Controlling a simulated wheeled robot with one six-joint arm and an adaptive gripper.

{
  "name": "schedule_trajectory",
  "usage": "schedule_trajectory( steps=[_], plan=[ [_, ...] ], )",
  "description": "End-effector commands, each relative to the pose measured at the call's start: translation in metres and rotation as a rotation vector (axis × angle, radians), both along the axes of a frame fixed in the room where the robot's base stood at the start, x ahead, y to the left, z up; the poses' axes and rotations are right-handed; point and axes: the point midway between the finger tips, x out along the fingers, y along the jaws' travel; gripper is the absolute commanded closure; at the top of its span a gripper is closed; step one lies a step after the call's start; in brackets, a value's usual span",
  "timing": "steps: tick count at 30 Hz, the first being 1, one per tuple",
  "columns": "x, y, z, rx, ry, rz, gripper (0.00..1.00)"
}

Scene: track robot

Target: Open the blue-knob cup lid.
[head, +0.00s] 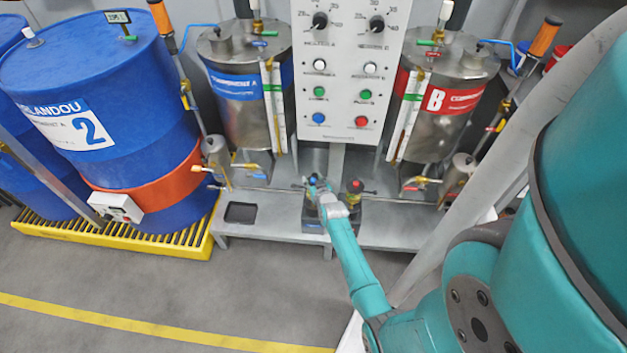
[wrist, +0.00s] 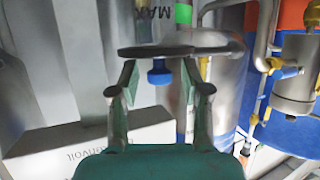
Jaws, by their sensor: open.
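The blue knob (wrist: 159,76) sits on a dark flat lid (wrist: 172,51) in the wrist view, which looks upside down. My gripper (wrist: 160,84) is open, with one finger on each side of the knob and visible gaps between. In the head view the blue knob (head: 312,179) is small at the low bench, and my gripper (head: 320,188) reaches down to it. My gripper and arm hide most of the cup under this lid.
A red-knob cup (head: 355,187) stands just right of it. Behind rises a white control panel (head: 345,75) between two steel tanks, the left tank (head: 240,110) and the right tank (head: 440,110). Pipes and valves flank the bench (head: 275,212). A blue drum (head: 110,110) stands at left.

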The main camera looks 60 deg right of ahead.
Motion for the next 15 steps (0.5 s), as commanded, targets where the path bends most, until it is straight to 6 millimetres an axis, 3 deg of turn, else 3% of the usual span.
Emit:
schedule_trajectory(
  steps=[9, 11, 15],
  plan=[
    [0.0016, -0.0015, -0.0005, -0.001, -0.001, 0.0, 0.52],
    [0.0015, -0.0015, -0.0004, -0.001, -0.001, 0.0, 0.65],
    [0.0015, -0.0015, -0.0005, -0.001, -0.001, 0.0, 1.0]
  ],
)
